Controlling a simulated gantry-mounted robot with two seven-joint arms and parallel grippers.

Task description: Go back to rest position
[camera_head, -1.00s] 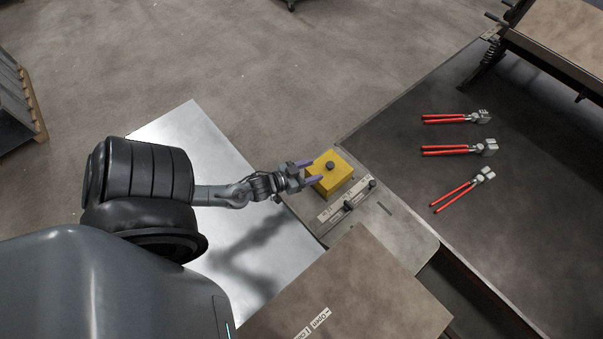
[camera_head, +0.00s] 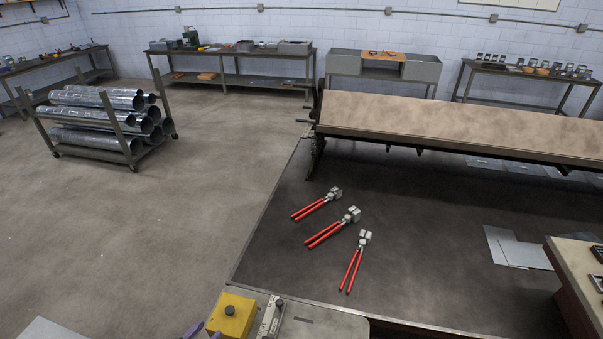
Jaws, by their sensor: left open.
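Only the purple fingertips of my left gripper (camera_head: 204,332) show, at the bottom edge of the head view. They are apart, so the gripper is open, with nothing seen between them. They are just left of a yellow box (camera_head: 231,316) with a dark button on top. I cannot tell whether they touch it. The rest of my left arm is out of the frame. My right gripper is not in view.
Three red-handled pliers (camera_head: 336,228) lie on the dark table (camera_head: 420,270). A long machine bed (camera_head: 460,127) stands behind them. A cart of metal ducts (camera_head: 105,120) is at the far left. Open floor (camera_head: 160,220) lies between.

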